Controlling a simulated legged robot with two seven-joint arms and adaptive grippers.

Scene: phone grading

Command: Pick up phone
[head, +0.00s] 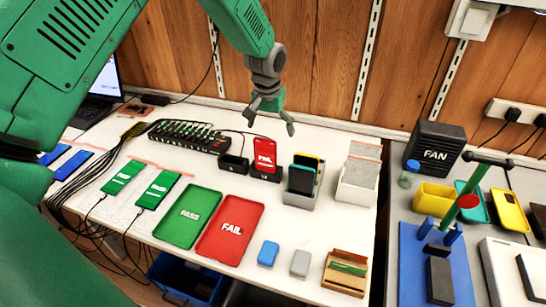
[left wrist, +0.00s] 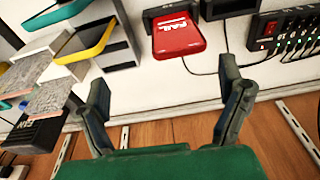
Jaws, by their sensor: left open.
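My left gripper (head: 270,118) is open and empty, hanging at the back of the white table. It is above and just behind a red phone (head: 265,155) that stands in a black dock and shows the word FAIL. In the left wrist view, the red phone (left wrist: 178,36) lies beyond and between the open fingertips of the gripper (left wrist: 166,92), with a visible gap. Two phones with green screens (head: 157,190) lie cabled at the left. Phones with yellow and teal edges (head: 302,178) stand in a grey rack. My right gripper is not in view.
An empty black dock (head: 234,162) and a multi-port hub (head: 188,136) are left of the red phone. A green PASS tray (head: 187,240) and a red FAIL tray (head: 230,252) lie in front, both empty. Grey slabs stand in a holder (head: 358,194) at right. A wooden wall is close behind.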

